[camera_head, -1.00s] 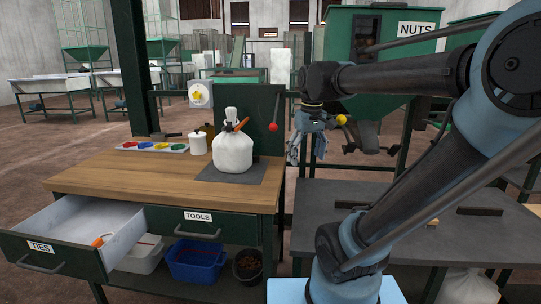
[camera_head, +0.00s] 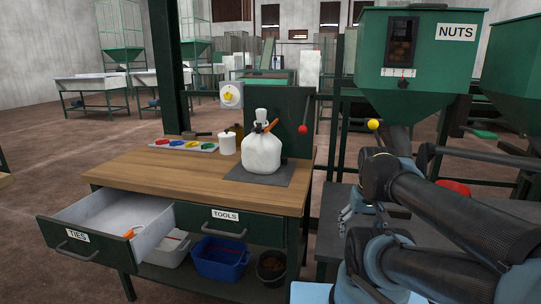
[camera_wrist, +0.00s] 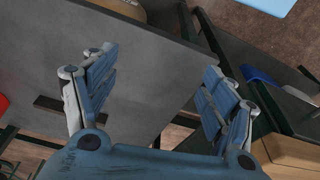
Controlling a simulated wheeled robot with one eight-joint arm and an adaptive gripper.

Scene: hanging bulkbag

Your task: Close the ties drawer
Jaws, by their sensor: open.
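The ties drawer (camera_head: 83,246) is pulled out at the left of the workbench in the head view, with its TIES label and handle on the dark green front. An orange-handled item (camera_head: 132,232) lies inside it near the front. The tools drawer (camera_head: 228,222) beside it is shut. My gripper (camera_head: 350,213) is to the right of the workbench, apart from the ties drawer and partly hidden by my arm. In the wrist view my gripper (camera_wrist: 160,95) is open and empty above a grey table (camera_wrist: 150,55).
A white bulk bag (camera_head: 262,153) stands on a grey mat on the wooden top. A white bin (camera_head: 166,250), a blue bin (camera_head: 218,262) and a black bucket (camera_head: 271,266) sit on the lower shelf. The green NUTS hopper (camera_head: 420,60) stands at the back right.

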